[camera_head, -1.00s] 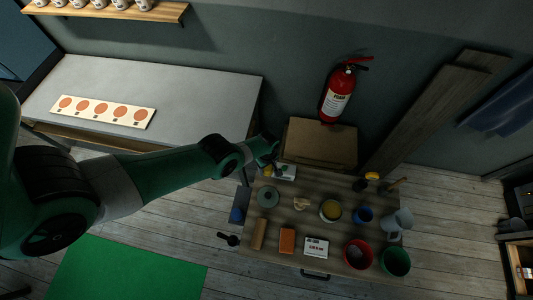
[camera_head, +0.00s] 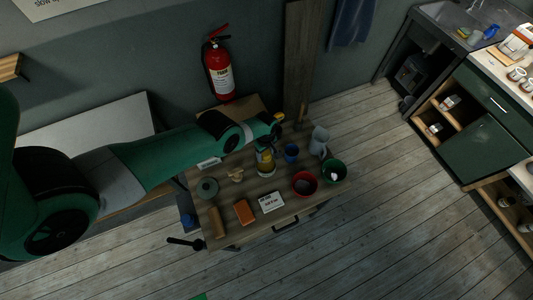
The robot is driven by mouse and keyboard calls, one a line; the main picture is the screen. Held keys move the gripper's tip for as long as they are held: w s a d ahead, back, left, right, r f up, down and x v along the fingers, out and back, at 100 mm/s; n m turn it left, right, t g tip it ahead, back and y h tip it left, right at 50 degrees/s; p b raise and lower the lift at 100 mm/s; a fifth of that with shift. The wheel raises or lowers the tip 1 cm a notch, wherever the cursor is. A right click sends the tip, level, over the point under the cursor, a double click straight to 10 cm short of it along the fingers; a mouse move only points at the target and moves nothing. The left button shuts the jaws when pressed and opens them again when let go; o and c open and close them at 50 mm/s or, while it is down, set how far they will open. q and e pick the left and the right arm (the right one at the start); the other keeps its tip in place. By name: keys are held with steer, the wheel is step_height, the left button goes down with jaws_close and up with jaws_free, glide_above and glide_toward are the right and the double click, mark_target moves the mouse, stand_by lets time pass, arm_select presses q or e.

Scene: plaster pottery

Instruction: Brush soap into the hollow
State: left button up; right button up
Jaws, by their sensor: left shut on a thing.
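My left gripper (camera_head: 268,140) hangs over the workbench, above the yellow-rimmed pot (camera_head: 266,169). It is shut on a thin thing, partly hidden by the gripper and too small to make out. A small yellow patch shows between the gripper and the pot; I cannot tell whether the held thing touches the pot's contents. I cannot make out a brush or a hollow for certain. My right gripper is not in view.
On the workbench stand a blue cup (camera_head: 291,153), pale jug (camera_head: 319,141), red bucket (camera_head: 304,185), green bucket (camera_head: 334,171), orange block (camera_head: 244,212), white card (camera_head: 271,202) and round grey-green piece (camera_head: 207,187). A fire extinguisher (camera_head: 219,72) hangs behind. The floor at right is clear.

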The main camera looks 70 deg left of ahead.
arm_select(q)
steer(key=shift+f+b, duration=2.75)
steer(key=shift+f, duration=0.2)
steer(key=shift+f+b, duration=0.55)
step_height(320, 180, up, 7)
steer(key=p, duration=0.7)
steer(key=shift+r, duration=0.15)
